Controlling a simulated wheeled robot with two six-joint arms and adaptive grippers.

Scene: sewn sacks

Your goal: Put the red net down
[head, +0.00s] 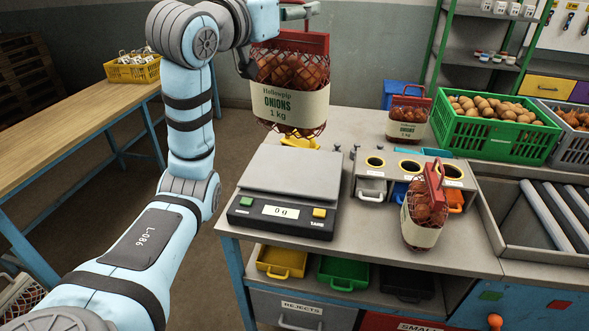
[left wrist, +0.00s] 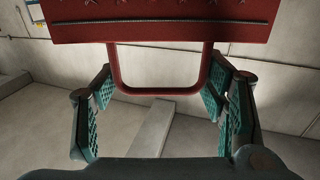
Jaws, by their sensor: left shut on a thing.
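A red net of onions (head: 290,88) with a cream label reading "ONIONS 1 kg" hangs in the air above the far side of the scale. Its red top band and handle (left wrist: 160,25) show in the left wrist view, with the handle loop between the fingers. My left gripper (left wrist: 162,90) is shut on this net; in the head view it is partly hidden at the top. The scale (head: 290,173) has a bare grey plate and a lit display that seems to read zero. My right gripper is not in view.
Another red net (head: 424,213) stands at the bench's front right, and one (head: 408,118) at the back. A green crate (head: 495,133) of potatoes or onions is at right. A block with ringed holes (head: 408,168) is right of the scale. A wooden table (head: 70,120) is at left.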

